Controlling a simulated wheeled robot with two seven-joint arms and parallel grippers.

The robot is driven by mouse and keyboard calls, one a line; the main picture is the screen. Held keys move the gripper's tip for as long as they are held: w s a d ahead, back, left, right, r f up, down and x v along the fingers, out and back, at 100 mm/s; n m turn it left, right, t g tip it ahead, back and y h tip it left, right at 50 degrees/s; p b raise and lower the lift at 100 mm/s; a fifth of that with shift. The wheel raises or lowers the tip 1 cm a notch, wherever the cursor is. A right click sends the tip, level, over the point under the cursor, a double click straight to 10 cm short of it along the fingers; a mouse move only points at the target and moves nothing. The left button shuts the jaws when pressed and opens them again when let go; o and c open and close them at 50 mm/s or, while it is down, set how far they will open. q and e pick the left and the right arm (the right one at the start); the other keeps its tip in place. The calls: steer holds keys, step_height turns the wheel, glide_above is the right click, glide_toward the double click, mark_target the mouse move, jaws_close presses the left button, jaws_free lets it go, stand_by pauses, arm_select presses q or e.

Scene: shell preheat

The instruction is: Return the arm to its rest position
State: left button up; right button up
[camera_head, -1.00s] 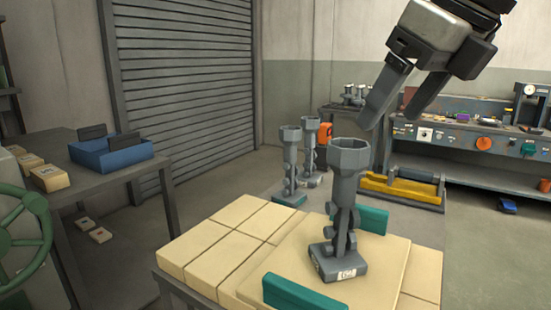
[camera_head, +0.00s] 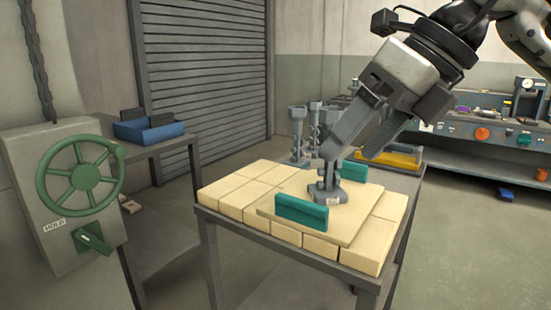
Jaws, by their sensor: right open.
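My right gripper (camera_head: 348,153) comes in from the upper right with its two grey fingers open, pointing down and left. No object shows between the fingers. A grey metal casting (camera_head: 327,191) stands upright on a cream board between two teal blocks, one in front (camera_head: 301,212) and one behind (camera_head: 355,171). The nearer finger covers the casting's upper part in the picture; I cannot tell whether they touch. My left gripper is not in view.
The board (camera_head: 350,216) lies on a brick-topped table (camera_head: 233,196). More grey castings (camera_head: 298,132) stand behind. At left are a wall box with a green wheel (camera_head: 82,178) and a blue bin (camera_head: 148,131) on a side table.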

steer(key=s+a+f+m+g+y, duration=0.1)
steer(key=s+a+f+g+y, duration=0.25)
steer(key=a+y, duration=0.3)
steer(key=s+a+f+m+g+y, duration=0.1)
steer(key=s+a+f+g+y, duration=0.1)
steer(key=a+g+y, duration=0.35)
steer(key=w+d+f+m+t+h, duration=0.3)
steer(key=f+m+t, duration=0.4)
steer(key=m+t, duration=0.6)
steer(key=w+d+f+m+t, duration=0.4)
steer(key=f+m+t, duration=0.3)
steer(key=m+t, duration=0.55)
steer(key=s+d+f+m+g+h, duration=0.25)
steer(key=f+m+h, duration=0.25)
steer(key=f, duration=0.4)
steer(key=s+d+f+m+g+h, duration=0.1)
steer(key=s+d+f+m+h, duration=0.2)
steer(key=f+m, duration=0.45)
steer(key=s+d+f+g+h, duration=0.2)
steer(key=s+f, duration=0.3)
steer(key=f, duration=0.1)
steer(key=s+d+f+m+g+h, duration=0.1)
steer(key=s+f+g, duration=0.2)
steer(key=f, duration=0.4)
steer(key=shift+s+d+m+h, duration=0.3)
steer(key=shift+s+d+h, duration=0.1)
steer(key=shift+s, duration=0.45)
